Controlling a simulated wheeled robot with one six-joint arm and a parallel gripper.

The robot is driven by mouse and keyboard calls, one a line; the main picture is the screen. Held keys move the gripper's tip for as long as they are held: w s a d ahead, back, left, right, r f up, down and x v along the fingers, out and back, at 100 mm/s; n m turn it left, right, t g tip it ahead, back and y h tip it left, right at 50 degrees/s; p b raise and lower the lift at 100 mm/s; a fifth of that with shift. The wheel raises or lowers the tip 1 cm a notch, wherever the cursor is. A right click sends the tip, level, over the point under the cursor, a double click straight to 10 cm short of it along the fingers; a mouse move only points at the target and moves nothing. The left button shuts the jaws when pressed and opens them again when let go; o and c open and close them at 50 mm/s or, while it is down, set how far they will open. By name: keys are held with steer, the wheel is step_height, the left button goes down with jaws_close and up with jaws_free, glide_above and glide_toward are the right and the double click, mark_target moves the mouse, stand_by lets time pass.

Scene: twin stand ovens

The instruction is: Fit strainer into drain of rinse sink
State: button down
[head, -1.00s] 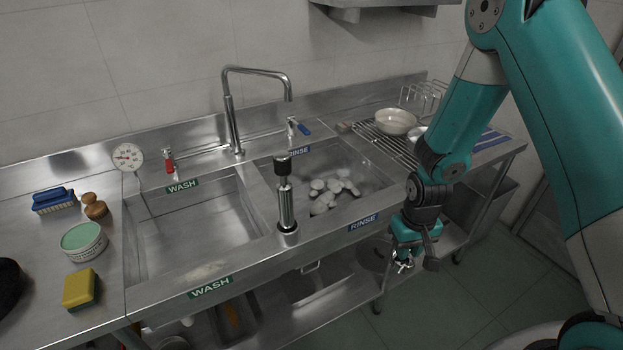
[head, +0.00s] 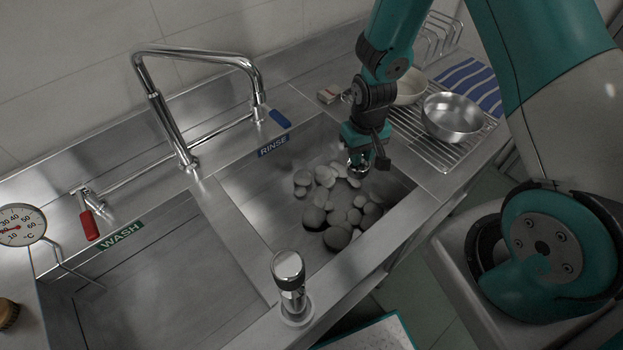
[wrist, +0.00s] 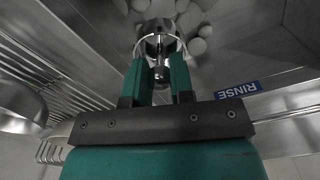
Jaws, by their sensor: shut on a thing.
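My gripper (head: 357,160) hangs over the right part of the rinse sink (head: 240,180). In the wrist view my gripper (wrist: 158,76) has its two teal fingers closed around the stem of a round metal strainer (wrist: 160,28). The strainer is in front of the fingertips, over the basin. In the head view it is small and mostly hidden by the gripper. Several pale rounded pieces (head: 335,237) lie in the basin beside and below the gripper.
A faucet (head: 165,110) arches behind the sinks. An upright metal cylinder (head: 290,285) stands on the front rim. The wash sink (head: 165,270) at left looks empty. A metal bowl (head: 452,118) and a pale bowl (head: 410,88) sit on the rack at right.

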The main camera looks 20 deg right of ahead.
steer(key=w+a+f+b, duration=0.1)
steer(key=a+f+b, duration=0.8)
steer(key=f+b, duration=0.5)
steer(key=shift+a+f+n, duration=0.3)
steer(key=shift+a+f, duration=0.05)
steer(key=shift+s, duration=0.1)
steer(key=shift+f+b, duration=2.1)
steer(key=shift+f, duration=0.8)
steer(key=shift+f+b, duration=1)
steer(key=shift+f, duration=0.8)
steer(key=c, duration=0.9)
jaws_free()
steer(key=shift+r, duration=0.15)
